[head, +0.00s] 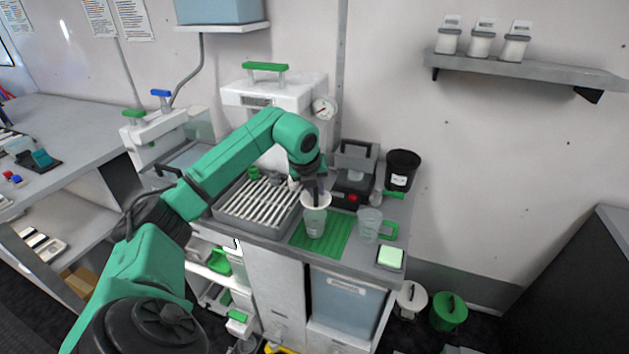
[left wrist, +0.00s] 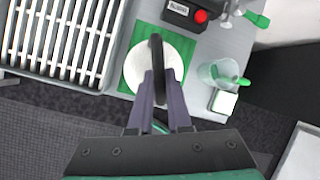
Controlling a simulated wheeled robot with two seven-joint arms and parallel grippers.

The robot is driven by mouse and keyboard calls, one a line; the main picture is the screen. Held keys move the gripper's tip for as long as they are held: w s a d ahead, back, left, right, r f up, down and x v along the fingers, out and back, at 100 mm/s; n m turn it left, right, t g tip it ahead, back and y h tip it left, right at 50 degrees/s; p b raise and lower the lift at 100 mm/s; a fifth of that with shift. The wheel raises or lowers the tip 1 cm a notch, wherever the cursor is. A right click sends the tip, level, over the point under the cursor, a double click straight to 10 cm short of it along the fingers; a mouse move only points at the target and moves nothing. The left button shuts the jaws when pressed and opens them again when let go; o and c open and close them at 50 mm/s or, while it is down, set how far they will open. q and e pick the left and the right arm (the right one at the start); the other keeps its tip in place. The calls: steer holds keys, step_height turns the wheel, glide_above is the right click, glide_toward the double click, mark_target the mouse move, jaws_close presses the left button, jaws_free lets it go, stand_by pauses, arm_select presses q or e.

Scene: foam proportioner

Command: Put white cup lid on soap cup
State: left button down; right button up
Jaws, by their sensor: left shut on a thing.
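The white cup lid (head: 316,199) is at the top of the soap cup, with my left gripper (head: 315,187) above it. The soap cup (head: 315,222) is clear with pale contents and stands upright on a green mat (head: 337,234). In the left wrist view, the white lid (left wrist: 172,62) is a round disc with a dark upright handle, and my left gripper (left wrist: 158,80) is shut on that handle. The lid hides the cup's rim there, so I cannot tell whether it is fully seated. My right gripper is in neither view.
A clear measuring cup (head: 369,226) with a green handle stands right of the mat. A slatted drain tray (head: 258,207) lies to the left. A device with a red button (head: 352,198) and a black bucket (head: 402,170) stand behind. A pale green sponge (head: 390,258) lies at the right front.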

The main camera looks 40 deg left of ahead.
mark_target(315, 202)
arm_select(q)
step_height(315, 202, down, 3)
steer(key=shift+f+b, duration=0.1)
steer(key=shift+b, duration=0.85)
steer(key=shift+s+f+b, duration=0.25)
steer(key=shift+f+b, duration=0.2)
steer(key=shift+b, duration=0.05)
steer(key=shift+r, duration=0.1)
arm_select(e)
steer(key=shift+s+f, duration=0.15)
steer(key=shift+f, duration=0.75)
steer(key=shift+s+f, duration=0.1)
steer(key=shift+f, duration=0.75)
arm_select(q)
steer(key=shift+f+b, duration=0.35)
steer(key=shift+f, duration=0.3)
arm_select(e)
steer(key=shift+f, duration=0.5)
arm_select(q)
steer(key=c, duration=1.1)
jaws_free()
steer(key=shift+c, duration=0.2)
